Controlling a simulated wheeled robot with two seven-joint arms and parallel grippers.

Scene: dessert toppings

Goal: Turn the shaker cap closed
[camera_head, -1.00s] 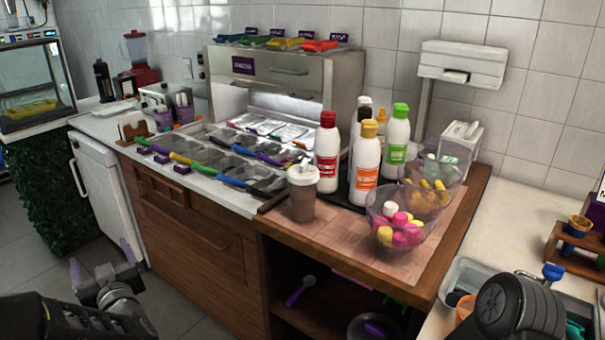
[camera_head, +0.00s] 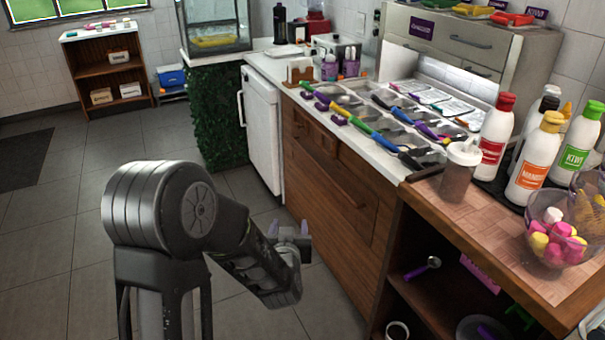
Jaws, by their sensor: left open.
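The shaker (camera_head: 457,183) is a cup with a brownish, see-through body. It stands upright on the wooden counter top, near its left front edge. Its pale cap (camera_head: 464,153) has a small spout on top; whether the cap is turned open or closed is too small to tell. My left gripper (camera_head: 289,229) is open and empty. It is in front of the wooden cabinet, left of the shaker and well apart from it. My right gripper is out of view.
Sauce bottles (camera_head: 534,160) stand right of the shaker, with a clear bowl (camera_head: 556,244) of pink and yellow pieces in front. Topping trays with coloured-handled scoops (camera_head: 386,138) lie to the left. Open shelves are below the counter; the floor (camera_head: 60,220) at left is clear.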

